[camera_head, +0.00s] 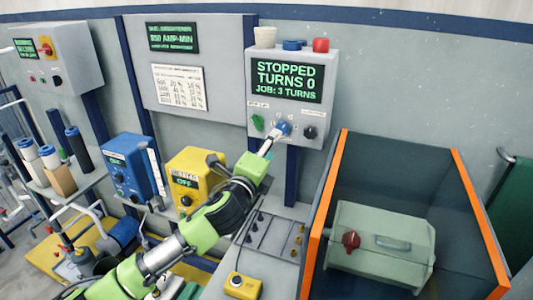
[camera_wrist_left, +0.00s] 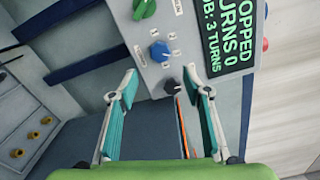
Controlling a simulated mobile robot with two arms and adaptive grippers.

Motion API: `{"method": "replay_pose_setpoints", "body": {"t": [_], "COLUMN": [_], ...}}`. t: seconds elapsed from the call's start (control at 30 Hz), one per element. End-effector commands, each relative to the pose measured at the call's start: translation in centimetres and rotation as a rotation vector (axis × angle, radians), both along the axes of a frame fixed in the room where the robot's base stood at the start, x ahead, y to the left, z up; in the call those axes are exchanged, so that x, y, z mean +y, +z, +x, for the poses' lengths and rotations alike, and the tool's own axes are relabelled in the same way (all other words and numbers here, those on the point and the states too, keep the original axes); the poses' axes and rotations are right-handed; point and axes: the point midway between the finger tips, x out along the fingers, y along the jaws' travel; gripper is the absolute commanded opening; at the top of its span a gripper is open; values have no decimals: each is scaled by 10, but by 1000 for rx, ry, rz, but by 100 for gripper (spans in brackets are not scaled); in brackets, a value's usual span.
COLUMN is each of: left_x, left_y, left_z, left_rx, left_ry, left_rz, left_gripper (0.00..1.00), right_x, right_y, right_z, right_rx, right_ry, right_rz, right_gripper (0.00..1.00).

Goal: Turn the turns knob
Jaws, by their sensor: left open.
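The grey control box (camera_head: 291,92) on the wall has a screen reading STOPPED, TURNS 0, JOB: 3 TURNS. Below the screen are a green knob (camera_head: 257,123), a blue knob (camera_head: 283,128) and a black knob (camera_head: 310,132). The blue knob has small marks around it; the labels are too small to read, so I cannot confirm which is the turns knob. My left gripper (camera_wrist_left: 168,88) is open and empty, facing the panel. In the left wrist view, the blue knob (camera_wrist_left: 160,51) and black knob (camera_wrist_left: 172,86) show beyond the fingers, apparently untouched. My right gripper is not in view.
A blue box (camera_head: 132,165) and a yellow box (camera_head: 196,180) stand left of my arm. An orange-edged bin (camera_head: 456,190) with a pale green drum (camera_head: 381,243) is at the right.

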Motion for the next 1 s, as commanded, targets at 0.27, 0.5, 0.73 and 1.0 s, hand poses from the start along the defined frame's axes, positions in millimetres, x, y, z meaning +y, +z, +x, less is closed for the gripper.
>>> {"method": "replay_pose_setpoints", "body": {"t": [0.27, 0.5, 0.73, 1.0], "left_x": [9, 9, 10, 35], "left_y": [-1, 0, -6, -91], "left_z": [-25, -28, -31, -84], "left_rx": [1, 0, 21, 336], "left_ry": [0, 1, 6, 141], "left_rz": [0, 0, -23, -371], "left_gripper": [45, 45, 45, 45], "right_x": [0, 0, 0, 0], "right_y": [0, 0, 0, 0], "right_z": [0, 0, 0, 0], "right_rx": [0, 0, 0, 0], "right_ry": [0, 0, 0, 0], "right_rz": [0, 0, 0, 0], "right_gripper": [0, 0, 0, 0]}}
